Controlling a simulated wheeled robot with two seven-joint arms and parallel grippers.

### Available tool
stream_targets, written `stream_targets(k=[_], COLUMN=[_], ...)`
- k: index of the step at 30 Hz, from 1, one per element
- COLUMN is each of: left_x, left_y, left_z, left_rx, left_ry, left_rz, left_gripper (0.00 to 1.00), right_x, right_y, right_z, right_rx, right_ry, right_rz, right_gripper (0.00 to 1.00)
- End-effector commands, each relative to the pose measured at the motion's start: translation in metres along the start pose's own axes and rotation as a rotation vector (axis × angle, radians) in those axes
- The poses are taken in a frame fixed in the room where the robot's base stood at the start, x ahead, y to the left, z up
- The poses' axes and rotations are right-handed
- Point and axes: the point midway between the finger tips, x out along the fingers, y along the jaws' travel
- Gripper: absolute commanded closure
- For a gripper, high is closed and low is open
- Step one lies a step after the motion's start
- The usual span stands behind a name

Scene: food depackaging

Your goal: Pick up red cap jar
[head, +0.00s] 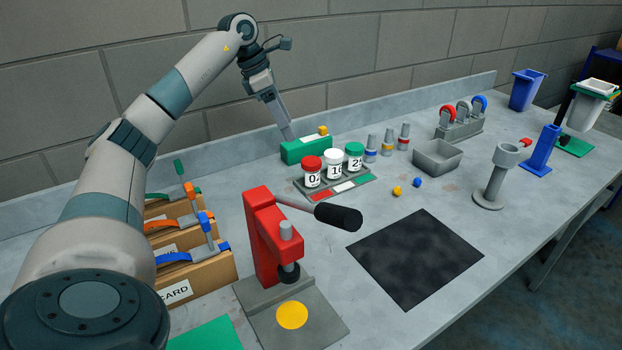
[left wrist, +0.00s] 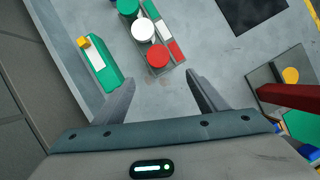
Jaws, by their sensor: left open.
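The red cap jar (head: 312,172) stands upright at the left end of a row of three jars, on a grey tray with coloured labels (head: 345,186). It has a white body marked 0. In the left wrist view its red cap (left wrist: 158,56) shows from above, just beyond and between the fingertips. My left gripper (head: 288,135) is open and empty, above the bench behind and left of the jars; it also shows in the left wrist view (left wrist: 161,83). My right gripper is in neither view.
A white cap jar (head: 333,164) and a green cap jar (head: 354,157) stand beside it. A green block (head: 306,150) lies behind. A red press (head: 262,235) with a black handle stands in front. A black mat (head: 415,258) lies to the right, with bare bench around it.

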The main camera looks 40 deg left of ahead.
Motion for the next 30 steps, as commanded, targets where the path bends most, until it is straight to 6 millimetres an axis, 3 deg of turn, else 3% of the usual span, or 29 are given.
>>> stream_targets(k=[17,30], left_x=[0.010,0.079], left_y=[0.000,-0.001], left_z=[0.000,0.000], left_rx=[0.000,0.000], left_ry=[0.002,0.003], left_rz=[-0.002,-0.004], left_gripper=[0.34,0.34], right_x=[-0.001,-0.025], right_y=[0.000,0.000], right_z=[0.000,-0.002], right_rx=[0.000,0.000], right_ry=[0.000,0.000], right_rz=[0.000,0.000], right_gripper=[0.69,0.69])
